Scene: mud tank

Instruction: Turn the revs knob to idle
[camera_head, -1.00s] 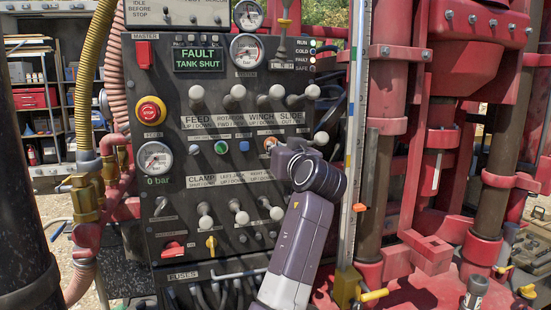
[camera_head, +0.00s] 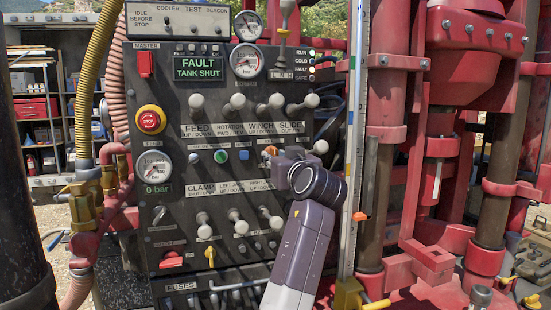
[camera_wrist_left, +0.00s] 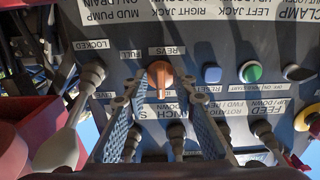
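The revs knob (camera_wrist_left: 159,76) is a small orange knob on the dark control panel. The left wrist view shows it upside down, under the REVS label and near a FULL label. In the head view the orange knob (camera_head: 270,151) is partly visible beside my wrist. My left gripper (camera_wrist_left: 161,84) is open, with one grey finger on each side of the knob and small gaps showing. In the head view my left gripper (camera_head: 281,164) is mostly hidden by its own wrist. Whether a finger touches the knob is hard to tell. My right gripper is not in view.
Several levers with pale round knobs stick out nearby, including the slide lever (camera_head: 312,100) above and a lever (camera_head: 320,147) just right of the gripper. A green button (camera_wrist_left: 250,72) and a blue button (camera_wrist_left: 212,73) sit beside the knob. A red emergency button (camera_head: 150,120) is at the left.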

